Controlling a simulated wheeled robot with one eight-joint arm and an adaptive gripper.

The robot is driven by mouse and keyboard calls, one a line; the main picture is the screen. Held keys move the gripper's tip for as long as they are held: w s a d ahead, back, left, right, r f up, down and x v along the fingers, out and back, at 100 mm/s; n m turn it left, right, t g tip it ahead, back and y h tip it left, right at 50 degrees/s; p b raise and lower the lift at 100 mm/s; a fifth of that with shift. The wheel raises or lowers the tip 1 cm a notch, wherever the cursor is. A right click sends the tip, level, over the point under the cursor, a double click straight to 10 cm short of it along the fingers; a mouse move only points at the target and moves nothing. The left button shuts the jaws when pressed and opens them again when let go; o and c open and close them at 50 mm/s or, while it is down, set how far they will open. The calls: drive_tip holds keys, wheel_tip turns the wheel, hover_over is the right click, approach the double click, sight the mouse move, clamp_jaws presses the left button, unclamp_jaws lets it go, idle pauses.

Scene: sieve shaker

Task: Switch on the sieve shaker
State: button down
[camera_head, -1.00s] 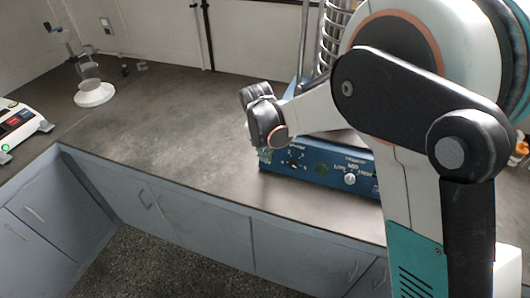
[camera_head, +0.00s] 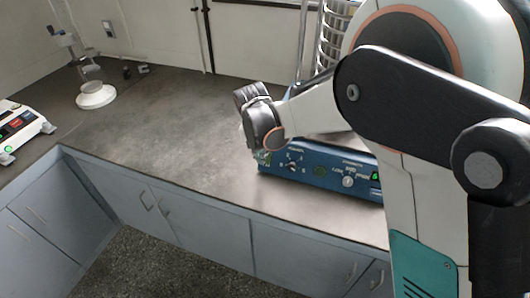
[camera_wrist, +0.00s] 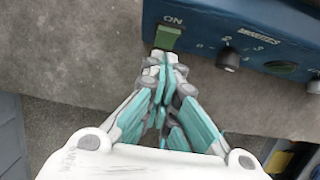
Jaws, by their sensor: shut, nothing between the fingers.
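The sieve shaker's blue base (camera_head: 325,175) stands near the counter's front edge, partly behind my arm. Its sieve stack (camera_head: 330,40) rises behind my arm. In the wrist view, the blue front panel (camera_wrist: 205,25) has a green switch (camera_wrist: 167,38) under the label ON. My gripper (camera_wrist: 164,66) is shut and empty, its fingertips right at the switch's lower edge; I cannot tell whether they touch it. In the head view, my gripper (camera_head: 262,158) is at the base's left end, mostly hidden by my wrist. A green glow (camera_head: 375,177) shows at the panel's right.
Black knobs (camera_wrist: 228,60) sit right of the switch. A white device with buttons (camera_head: 20,128) stands on the left counter. A white-based stand (camera_head: 95,97) is at the back left. The grey counter (camera_head: 170,125) is clear left of the shaker.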

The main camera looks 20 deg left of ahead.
drive_tip(key=w+p+v, duration=0.1)
drive_tip(key=p+v, duration=0.2)
drive_tip(key=v, duration=0.7)
drive_tip(key=shift+r, duration=0.4)
drive_tip(key=shift+d, duration=0.1)
